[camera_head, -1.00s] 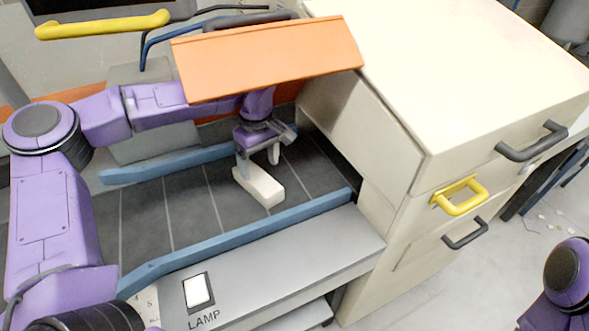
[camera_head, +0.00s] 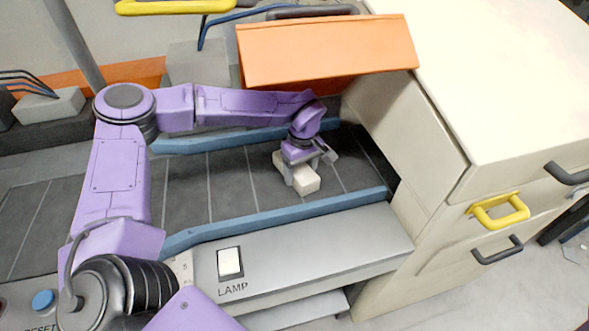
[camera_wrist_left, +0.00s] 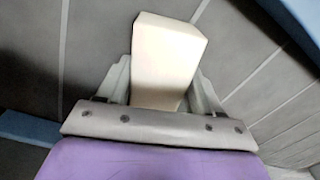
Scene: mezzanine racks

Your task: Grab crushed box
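The box (camera_head: 306,183) is a small cream block with no crushing that I can make out. It lies on the dark slatted conveyor bed (camera_head: 232,180), near its right end. My left gripper (camera_head: 307,173) is down over the box, with a finger on each side. In the left wrist view the box (camera_wrist_left: 166,55) lies lengthwise between the two grey fingers (camera_wrist_left: 163,85), very close to both. Whether they press on it is unclear. My right gripper is out of view.
Blue rails (camera_head: 280,216) edge the bed. An orange flap (camera_head: 325,50) hangs just above and behind the gripper. A cream cabinet (camera_head: 425,165) with handles stands at the right. A grey ledge with a lamp switch (camera_head: 230,262) runs in front.

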